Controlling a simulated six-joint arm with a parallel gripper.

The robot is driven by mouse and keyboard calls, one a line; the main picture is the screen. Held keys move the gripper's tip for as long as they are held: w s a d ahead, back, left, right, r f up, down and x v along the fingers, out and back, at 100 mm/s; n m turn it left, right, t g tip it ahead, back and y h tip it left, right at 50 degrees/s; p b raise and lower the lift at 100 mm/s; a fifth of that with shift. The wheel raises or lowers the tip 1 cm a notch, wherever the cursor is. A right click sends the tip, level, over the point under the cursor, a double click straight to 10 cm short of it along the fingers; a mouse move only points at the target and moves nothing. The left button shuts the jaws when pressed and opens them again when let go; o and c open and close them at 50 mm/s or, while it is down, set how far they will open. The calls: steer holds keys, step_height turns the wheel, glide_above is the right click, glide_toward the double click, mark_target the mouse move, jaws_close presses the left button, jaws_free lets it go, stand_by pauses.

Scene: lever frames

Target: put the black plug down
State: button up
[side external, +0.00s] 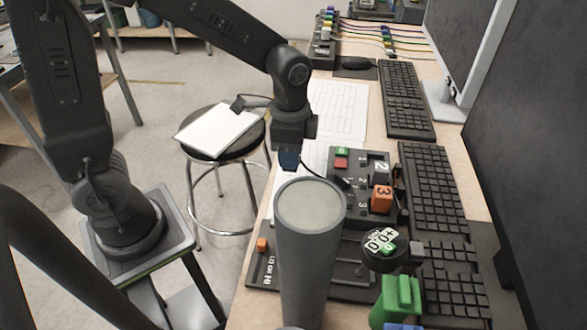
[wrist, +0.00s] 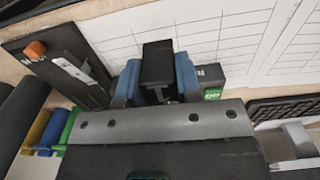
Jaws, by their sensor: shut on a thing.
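The black plug (wrist: 158,62) shows in the wrist view as a dark block between the blue fingertips of my gripper (wrist: 158,78). My gripper is shut on it, with a finger on each side. White gridded paper shows behind the plug; I cannot tell how high above the surface it is. In the side view my gripper (side external: 288,160) points down just behind the tall grey cylinder (side external: 308,255), left of the box with numbered blocks (side external: 362,180). The plug cannot be made out in that view.
A dark panel with an orange cube (wrist: 35,50) lies left in the wrist view. In the side view, a round knob with labels (side external: 384,248), a green block (side external: 400,296) and keyboards (side external: 405,98) crowd the right. Gridded paper (side external: 338,108) lies flat behind my gripper.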

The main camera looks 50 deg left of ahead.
steer(key=shift+d+f, duration=0.2)
steer(key=shift+d, duration=0.15)
steer(key=shift+w+f, duration=0.1)
steer(key=shift+f, duration=1.9)
steer(key=shift+f, duration=0.2)
steer(key=o, duration=0.9)
